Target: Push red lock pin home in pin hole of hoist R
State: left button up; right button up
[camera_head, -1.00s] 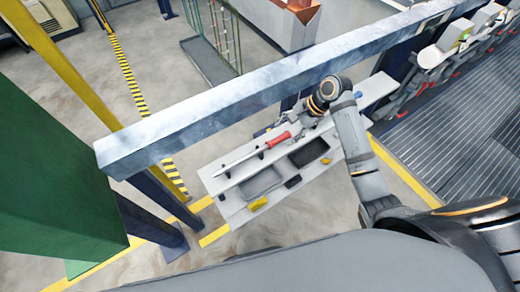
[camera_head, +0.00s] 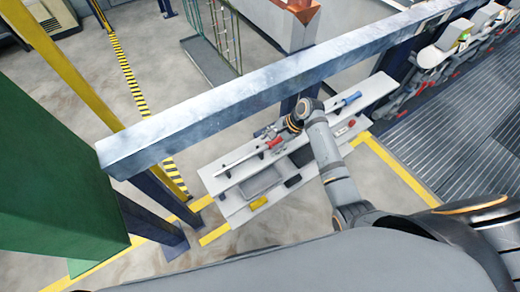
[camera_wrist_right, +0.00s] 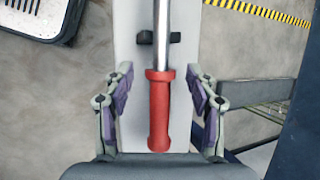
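A long metal bar with a red grip lies on the white bench (camera_head: 222,200) in the head view. The red grip (camera_head: 275,142) is at the bar's right end, and it also shows in the right wrist view (camera_wrist_right: 159,112). My right gripper (camera_head: 283,132) is over this end of the bar. In the right wrist view its fingers (camera_wrist_right: 160,76) are open, one on each side of the red grip, with gaps on both sides. I cannot make out a separate red lock pin, a pin hole or hoist R. My left gripper is not in view.
A thick grey beam (camera_head: 230,102) crosses above the bench's far side. A blue-handled tool (camera_head: 350,98) and a small red item (camera_head: 351,123) lie on the bench's right part. A yellow item (camera_head: 258,203) lies at its near edge. A green panel (camera_head: 55,150) stands at left.

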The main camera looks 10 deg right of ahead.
grip_shut()
jog(key=shift+r, duration=0.15)
notch_tip(320, 180, up, 10)
dwell(0.7)
